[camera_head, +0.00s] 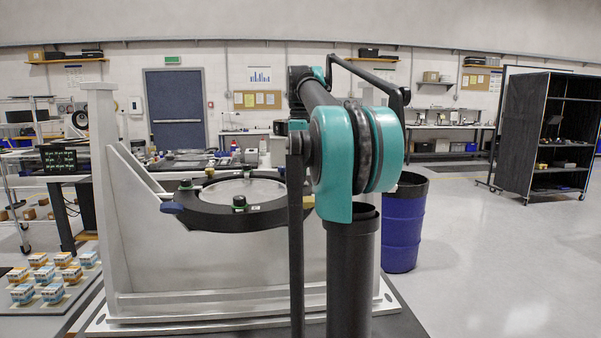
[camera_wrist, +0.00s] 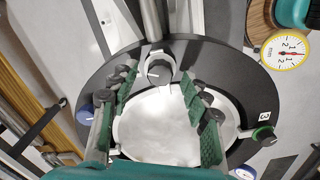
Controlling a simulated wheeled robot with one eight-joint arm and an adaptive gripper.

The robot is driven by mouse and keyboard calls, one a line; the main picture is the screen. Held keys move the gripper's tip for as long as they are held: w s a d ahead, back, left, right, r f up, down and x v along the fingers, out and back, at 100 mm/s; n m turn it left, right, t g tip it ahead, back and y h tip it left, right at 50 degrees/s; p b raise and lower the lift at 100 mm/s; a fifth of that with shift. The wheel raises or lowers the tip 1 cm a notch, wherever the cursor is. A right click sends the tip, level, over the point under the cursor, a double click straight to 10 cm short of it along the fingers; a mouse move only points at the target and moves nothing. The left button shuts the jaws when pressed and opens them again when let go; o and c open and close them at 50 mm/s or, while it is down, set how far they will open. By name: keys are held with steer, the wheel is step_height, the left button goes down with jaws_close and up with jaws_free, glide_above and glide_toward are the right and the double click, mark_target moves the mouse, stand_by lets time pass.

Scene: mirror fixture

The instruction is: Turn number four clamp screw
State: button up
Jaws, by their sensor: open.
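The mirror fixture is a black ring (camera_head: 215,217) around a pale round mirror (camera_head: 245,190), held on a grey upright frame. In the wrist view the ring (camera_wrist: 98,80) and mirror (camera_wrist: 155,125) fill the middle. My gripper (camera_wrist: 158,77) is open, its green-padded fingers spread with nothing between the pads. A dark clamp knob on a pale block (camera_wrist: 160,70) shows between the fingertips; its number is not readable and contact cannot be told. A green-collared clamp screw (camera_wrist: 263,134) by a label "3" sits at right. In the head view my arm hides the gripper.
A round dial gauge (camera_wrist: 285,50) is at the wrist view's upper right. A blue knob (camera_wrist: 83,115) is on the ring's left side. A blue barrel (camera_head: 404,225) stands right of the fixture. Small boxes (camera_head: 50,280) lie at the lower left. Open floor is at right.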

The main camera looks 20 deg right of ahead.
steer(key=shift+f, duration=0.3)
steer(key=shift+c, duration=0.6)
jaws_close()
steer(key=shift+m, duration=0.5)
